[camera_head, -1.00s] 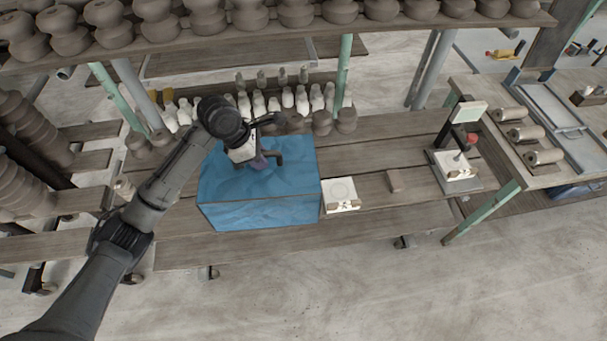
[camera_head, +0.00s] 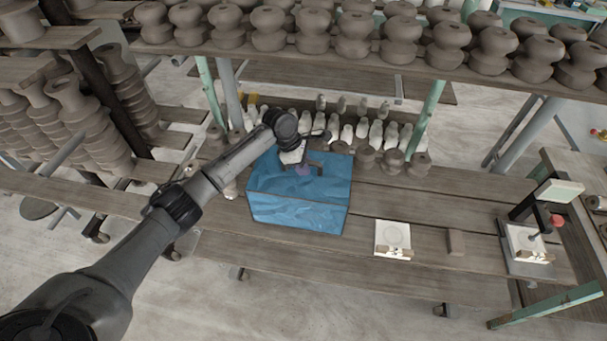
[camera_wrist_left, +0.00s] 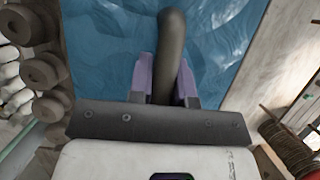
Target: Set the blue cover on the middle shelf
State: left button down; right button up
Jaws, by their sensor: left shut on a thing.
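The blue cover (camera_head: 298,214) is box-shaped with a crinkled surface. In the head view it is at the wooden plank shelf (camera_head: 440,205) below the upper shelf; I cannot tell whether it rests on the planks or hangs just above them. My left gripper (camera_head: 303,170) is over the cover's top. The left wrist view shows its purple fingers (camera_wrist_left: 167,82) shut around a dark curved handle (camera_wrist_left: 172,45) above the blue surface (camera_wrist_left: 105,45). The cover hides the planks behind it. My right gripper is not in view.
Small white and brown pieces (camera_head: 362,130) stand in rows behind the cover. A white plate (camera_head: 393,232), a small brown block (camera_head: 456,243) and a white device (camera_head: 525,245) are to its right. The upper shelf (camera_head: 400,68) carries several clay shapes. Stacked ware (camera_head: 95,125) stands left.

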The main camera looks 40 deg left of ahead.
pick_arm(q)
jog(key=shift+f, duration=2)
jog(key=c, duration=1.1)
grip_release()
jog(key=shift+f, duration=0.15)
jog(key=shift+o, duration=0.2)
jog(key=v, duration=1.2)
jog(key=shift+a, duration=0.1)
